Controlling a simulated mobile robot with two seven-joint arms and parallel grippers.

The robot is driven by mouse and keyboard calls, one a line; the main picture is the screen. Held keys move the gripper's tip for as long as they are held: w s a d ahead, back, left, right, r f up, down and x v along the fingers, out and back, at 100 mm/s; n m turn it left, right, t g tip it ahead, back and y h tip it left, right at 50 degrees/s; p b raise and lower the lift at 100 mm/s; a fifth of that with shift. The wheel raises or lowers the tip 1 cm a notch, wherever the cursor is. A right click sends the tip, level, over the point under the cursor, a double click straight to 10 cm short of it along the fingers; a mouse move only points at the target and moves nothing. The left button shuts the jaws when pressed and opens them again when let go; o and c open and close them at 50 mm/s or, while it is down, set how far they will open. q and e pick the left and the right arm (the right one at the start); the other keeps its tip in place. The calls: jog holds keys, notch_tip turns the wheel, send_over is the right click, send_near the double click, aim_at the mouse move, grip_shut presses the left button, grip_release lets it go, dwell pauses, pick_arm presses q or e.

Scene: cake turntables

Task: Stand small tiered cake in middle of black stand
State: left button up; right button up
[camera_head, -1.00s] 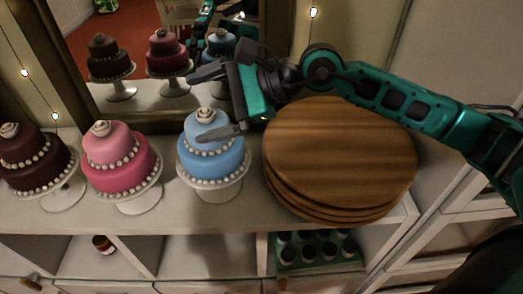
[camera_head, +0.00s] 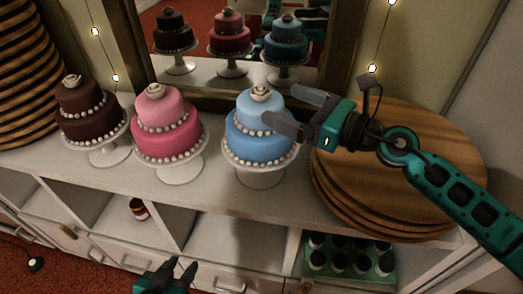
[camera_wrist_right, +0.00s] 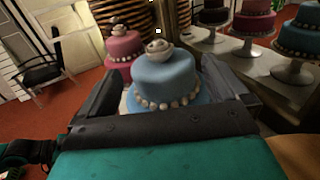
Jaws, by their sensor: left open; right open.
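Three small two-tiered cakes, each with pearl trim and a rosette on top, stand upright on white footed stands: chocolate brown (camera_head: 83,113), pink (camera_head: 168,142) and light blue (camera_head: 252,149). My right gripper (camera_head: 268,105) is open at the blue cake's upper tier, one finger on the near side and one on the far side. In the right wrist view the blue cake (camera_wrist_right: 165,82) shows between the open fingers; contact cannot be told. My left gripper (camera_head: 182,266) is open and empty, low in front of the shelf. No black stand can be made out.
A stack of round wooden boards (camera_head: 395,150) stands right of the blue cake, under my right forearm. A framed mirror (camera_head: 215,75) behind reflects the cakes. More stacked boards (camera_head: 22,75) stand at left.

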aim_at(247, 87)
jog(key=x, duration=0.3)
jog(key=p+x, duration=0.1)
jog(key=x, duration=0.3)
jog(key=shift+r, duration=0.25)
grip_shut()
jog(key=shift+r, duration=0.15)
dwell(0.7)
